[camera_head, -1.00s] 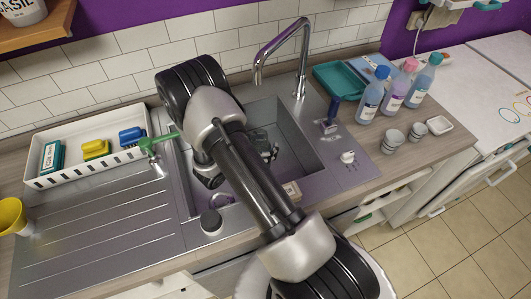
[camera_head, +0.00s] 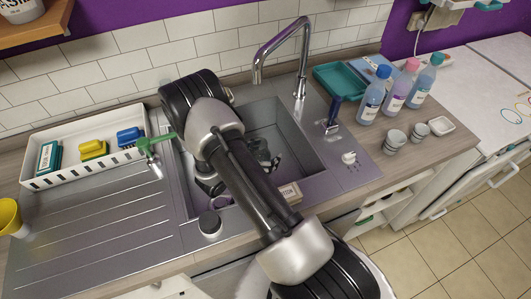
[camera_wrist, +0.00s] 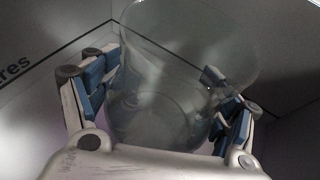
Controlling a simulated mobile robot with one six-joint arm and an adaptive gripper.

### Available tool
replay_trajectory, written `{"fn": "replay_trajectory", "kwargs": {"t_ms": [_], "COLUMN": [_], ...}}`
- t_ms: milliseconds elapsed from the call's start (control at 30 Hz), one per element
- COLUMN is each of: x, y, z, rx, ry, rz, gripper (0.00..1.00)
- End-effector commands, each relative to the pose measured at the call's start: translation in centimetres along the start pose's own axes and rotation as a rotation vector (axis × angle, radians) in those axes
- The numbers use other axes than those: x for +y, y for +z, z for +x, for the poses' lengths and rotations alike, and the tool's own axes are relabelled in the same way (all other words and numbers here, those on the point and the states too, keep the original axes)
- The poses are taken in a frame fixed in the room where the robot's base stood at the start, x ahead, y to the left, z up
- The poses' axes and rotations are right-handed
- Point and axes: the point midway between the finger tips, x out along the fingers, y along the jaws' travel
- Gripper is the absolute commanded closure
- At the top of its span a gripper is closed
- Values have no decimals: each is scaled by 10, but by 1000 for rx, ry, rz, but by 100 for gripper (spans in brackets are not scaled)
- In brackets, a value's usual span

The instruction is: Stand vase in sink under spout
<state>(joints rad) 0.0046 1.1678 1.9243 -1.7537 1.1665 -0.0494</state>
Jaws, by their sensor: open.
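A clear glass vase (camera_wrist: 165,85) stands between the fingers of my gripper (camera_wrist: 160,100) in the wrist view, its wide mouth at the top. The fingers are open, one on each side of it; contact is hard to tell. In the head view my gripper (camera_head: 264,158) is down inside the grey sink (camera_head: 305,150), and the vase is hard to make out, largely hidden by my arm. The chrome spout (camera_head: 257,78) arches from the back right over the sink, behind my gripper.
A white tray (camera_head: 70,178) with sponges sits on the left drainboard (camera_head: 100,225). A dark-handled brush (camera_head: 333,112), bottles (camera_head: 370,98) and small cups (camera_head: 394,140) stand right of the sink. A box (camera_head: 290,193) lies at its front edge. Grey walls with a dark line surround the vase.

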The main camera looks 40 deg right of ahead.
Motion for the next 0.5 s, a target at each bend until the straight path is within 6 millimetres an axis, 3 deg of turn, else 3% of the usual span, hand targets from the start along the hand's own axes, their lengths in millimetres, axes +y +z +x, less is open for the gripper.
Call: {"fn": "replay_trajectory", "kwargs": {"t_ms": [367, 500], "x": [0, 1], "y": [1, 4], "z": [0, -10], "rx": [0, 0], "ry": [0, 3], "rz": [0, -1], "gripper": [17, 17]}}
